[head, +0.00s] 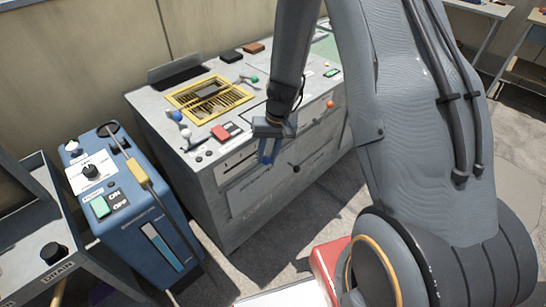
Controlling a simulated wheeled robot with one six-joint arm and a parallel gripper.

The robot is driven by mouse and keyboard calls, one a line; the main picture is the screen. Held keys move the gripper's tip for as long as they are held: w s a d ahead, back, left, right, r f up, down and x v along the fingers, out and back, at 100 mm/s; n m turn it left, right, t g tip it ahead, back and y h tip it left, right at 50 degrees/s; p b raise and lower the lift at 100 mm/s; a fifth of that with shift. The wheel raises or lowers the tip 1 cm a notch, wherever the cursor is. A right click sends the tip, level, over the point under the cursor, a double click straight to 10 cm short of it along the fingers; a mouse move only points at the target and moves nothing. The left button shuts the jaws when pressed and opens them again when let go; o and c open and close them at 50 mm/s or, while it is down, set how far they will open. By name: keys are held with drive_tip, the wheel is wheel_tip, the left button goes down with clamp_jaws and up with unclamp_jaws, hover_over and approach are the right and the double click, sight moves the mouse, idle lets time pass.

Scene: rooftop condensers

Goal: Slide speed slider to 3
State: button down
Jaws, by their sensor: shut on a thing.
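My gripper (268,152) is at the upper front edge of the grey condenser cabinet (245,205), pointing down with its blue fingers against or just before the front face. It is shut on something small. I take this to be the speed slider's knob, but the fingers hide it. A slot with markings (237,158) runs along the front face just left of the fingers. The scale numbers are too small to read, so I cannot tell the slider's setting.
A blue unit (150,225) with a dial, a green switch and a yellow-handled tool stands at left. The cabinet top carries a yellow-framed grille (210,97), a red switch (225,131) and small levers. An orange knob (330,104) is right of my gripper. A red box (330,262) lies below.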

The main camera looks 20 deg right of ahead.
drive_tip(key=shift+w+d, duration=0.1)
drive_tip(key=shift+d, duration=0.1)
drive_tip(key=c, duration=1.5)
unclamp_jaws()
drive_tip(key=shift+d, duration=0.15)
drive_tip(key=shift+o, duration=0.2)
drive_tip(key=shift+r, duration=0.1)
drive_tip(key=shift+r, duration=0.35)
wheel_tip(320, 180, up, 7)
drive_tip(key=d, duration=0.1)
drive_tip(key=shift+d, duration=0.15)
drive_tip(key=shift+f, duration=0.1)
